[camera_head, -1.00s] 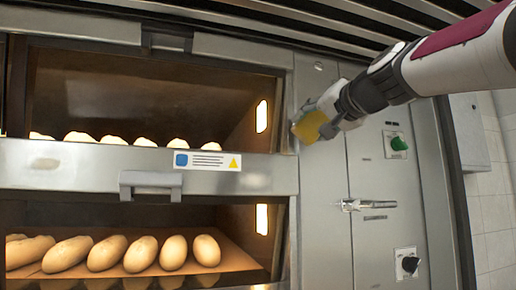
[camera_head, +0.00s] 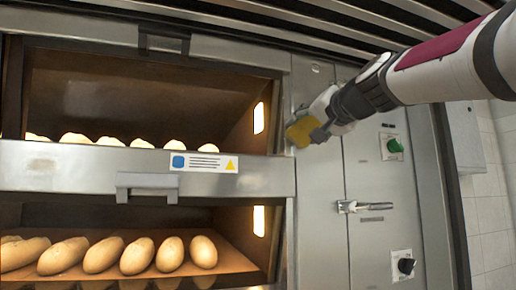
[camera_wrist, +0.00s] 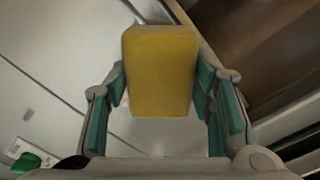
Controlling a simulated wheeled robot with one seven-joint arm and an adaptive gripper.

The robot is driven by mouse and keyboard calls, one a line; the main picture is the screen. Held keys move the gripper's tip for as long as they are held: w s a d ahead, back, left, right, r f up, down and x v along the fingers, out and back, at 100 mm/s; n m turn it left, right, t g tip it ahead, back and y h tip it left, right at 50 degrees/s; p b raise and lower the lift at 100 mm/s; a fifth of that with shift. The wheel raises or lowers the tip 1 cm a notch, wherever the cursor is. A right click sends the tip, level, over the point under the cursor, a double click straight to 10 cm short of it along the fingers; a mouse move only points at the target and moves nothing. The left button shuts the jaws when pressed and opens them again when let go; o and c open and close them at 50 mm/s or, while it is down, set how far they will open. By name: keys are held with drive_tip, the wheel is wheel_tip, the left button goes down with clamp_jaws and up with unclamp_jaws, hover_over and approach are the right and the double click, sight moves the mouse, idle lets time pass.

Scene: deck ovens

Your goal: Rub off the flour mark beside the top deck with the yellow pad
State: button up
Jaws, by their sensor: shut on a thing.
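The yellow pad (camera_head: 300,131) is held between the fingers of my gripper (camera_head: 318,128), at the steel front panel just right of the top deck opening (camera_head: 150,95). In the wrist view the pad (camera_wrist: 160,72) stands between the two green-lined fingers of my gripper (camera_wrist: 161,105). The pad is close to the panel; whether it touches cannot be told. I cannot make out the flour mark in either view; the pad and gripper cover part of the panel.
Loaves (camera_head: 102,254) lie in the lower deck, and pale ones (camera_head: 75,138) in the top deck. A door handle (camera_head: 147,186), a latch (camera_head: 362,206), a green knob (camera_head: 395,146) and a black knob (camera_head: 406,265) stick out. A vented hood (camera_head: 300,20) is above.

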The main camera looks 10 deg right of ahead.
drive_tip(key=shift+d, duration=0.15)
drive_tip(key=shift+w+d+f+b, duration=0.1)
drive_tip(key=shift+w+d+b, duration=0.15)
drive_tip(key=shift+d+b, duration=0.6)
drive_tip(key=shift+w+d+b, duration=0.1)
drive_tip(key=shift+d+b, duration=0.2)
drive_tip(key=shift+d, duration=0.75)
drive_tip(key=shift+w+d+b, duration=0.2)
drive_tip(key=shift+d+b, duration=0.1)
drive_tip(key=shift+d, duration=0.55)
drive_tip(key=shift+w+d+b, duration=0.2)
drive_tip(key=shift+d+b, duration=0.05)
drive_tip(key=shift+d, duration=0.55)
drive_tip(key=shift+s+a+p, duration=0.25)
drive_tip(key=shift+a, duration=1)
drive_tip(key=shift+s+a+p, duration=0.25)
drive_tip(key=shift+a, duration=1)
drive_tip(key=shift+s+a+p, duration=0.25)
drive_tip(key=shift+a, duration=1)
drive_tip(key=shift+s, duration=0.1)
drive_tip(key=shift+s+d+b, duration=0.2)
drive_tip(key=shift+s, duration=0.75)
drive_tip(key=shift+s+d+b, duration=0.2)
drive_tip(key=shift+s+d, duration=0.05)
drive_tip(key=shift+s, duration=0.7)
drive_tip(key=shift+s+d+b, duration=0.2)
drive_tip(key=shift+s, duration=0.75)
